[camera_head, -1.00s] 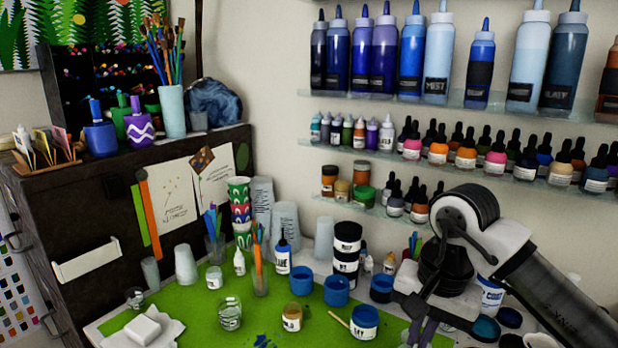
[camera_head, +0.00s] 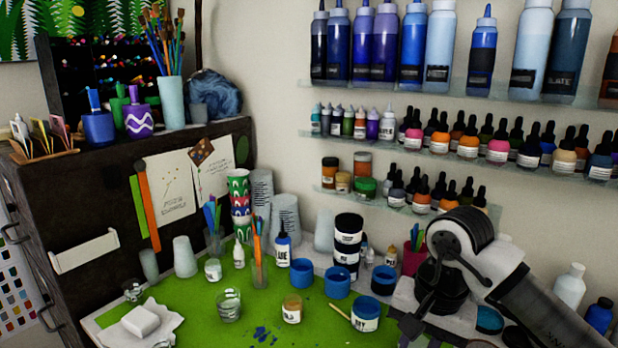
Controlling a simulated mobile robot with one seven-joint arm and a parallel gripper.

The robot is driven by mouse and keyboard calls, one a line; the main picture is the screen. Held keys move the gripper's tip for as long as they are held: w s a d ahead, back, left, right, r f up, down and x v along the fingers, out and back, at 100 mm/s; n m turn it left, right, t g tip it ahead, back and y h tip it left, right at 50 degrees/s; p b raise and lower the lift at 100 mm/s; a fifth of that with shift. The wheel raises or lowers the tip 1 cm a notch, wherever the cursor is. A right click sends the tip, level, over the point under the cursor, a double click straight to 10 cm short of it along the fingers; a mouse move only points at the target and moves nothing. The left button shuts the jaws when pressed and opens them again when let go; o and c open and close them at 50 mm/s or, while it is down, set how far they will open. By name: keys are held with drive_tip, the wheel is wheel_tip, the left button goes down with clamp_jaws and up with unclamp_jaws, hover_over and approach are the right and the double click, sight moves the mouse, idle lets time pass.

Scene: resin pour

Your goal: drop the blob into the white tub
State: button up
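Blue flecks (camera_head: 265,335) lie on the green mat at the bottom centre; I cannot tell whether they are the blob. A white lump (camera_head: 140,320) rests on crumpled white paper at the lower left. No white tub is clearly identifiable; a small open jar with a white label (camera_head: 365,317) and blue rim stands on the mat at right. My gripper (camera_head: 422,335) is low at the right of the mat, beside that jar. Its fingertips are dark and partly cut off by the bottom edge, so its opening and contents are unclear.
Blue cups (camera_head: 337,282) and stacked black-and-white jars (camera_head: 347,245) stand behind the mat. A clear glass (camera_head: 228,305) and an amber jar (camera_head: 292,309) are on the green mat (camera_head: 190,318). A white bottle (camera_head: 569,287) stands at right. Bottle shelves line the wall.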

drive_tip(key=shift+o, duration=0.3)
wheel_tip(320, 180, up, 14)
drive_tip(key=d+b, duration=0.1)
drive_tip(key=b, duration=0.1)
drive_tip(key=shift+s+d+f, duration=0.15)
drive_tip(key=shift+s, duration=0.25)
